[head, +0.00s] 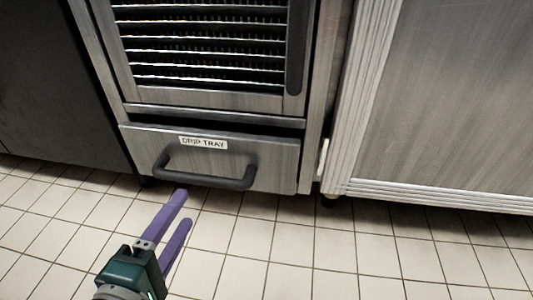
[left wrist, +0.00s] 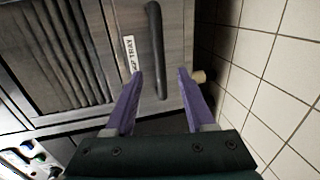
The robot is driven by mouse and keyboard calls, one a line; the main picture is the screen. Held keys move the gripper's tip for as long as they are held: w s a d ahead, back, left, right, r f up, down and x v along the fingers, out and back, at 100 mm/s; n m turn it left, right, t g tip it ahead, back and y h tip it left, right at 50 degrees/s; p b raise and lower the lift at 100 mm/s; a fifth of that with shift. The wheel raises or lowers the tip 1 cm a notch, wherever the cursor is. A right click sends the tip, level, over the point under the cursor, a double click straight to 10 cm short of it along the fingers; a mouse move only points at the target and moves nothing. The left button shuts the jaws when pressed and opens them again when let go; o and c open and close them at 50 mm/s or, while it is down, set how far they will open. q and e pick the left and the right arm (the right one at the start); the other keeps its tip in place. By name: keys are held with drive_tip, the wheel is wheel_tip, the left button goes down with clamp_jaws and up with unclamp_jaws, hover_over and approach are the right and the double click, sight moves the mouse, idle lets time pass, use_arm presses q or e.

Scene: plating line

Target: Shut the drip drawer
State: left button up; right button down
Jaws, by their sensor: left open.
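The drip drawer (head: 270,174) is a grey metal front low in a cabinet, with a "DRIP TRAY" label and a dark bar handle (head: 205,173). A dark gap shows above its front, so it stands a little out from the cabinet. My left gripper (head: 184,207) is open and empty, in front of and below the handle in the head view. In the left wrist view the drawer's handle (left wrist: 157,50) lies beyond and between the two purple fingers (left wrist: 160,74), apart from them as far as I can tell. My right gripper is not in view.
A louvred panel (head: 205,72) sits above the drawer. A dark cabinet (head: 55,90) stands at the left and a pale metal unit (head: 450,100) at the right. The tiled floor (head: 290,250) in front is clear.

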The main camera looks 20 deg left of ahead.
sight(197, 182)
use_arm(q)
drive_tip(key=b+x, duration=0.1)
drive_tip(key=x, duration=0.2)
drive_tip(key=b+x, duration=0.2)
drive_tip(key=x, duration=0.1)
drive_tip(key=b+x, duration=0.2)
drive_tip(key=x, duration=0.1)
drive_tip(key=shift+w+a, duration=0.2)
drive_tip(key=shift+a, duration=0.2)
clamp_jaws()
idle(0.9)
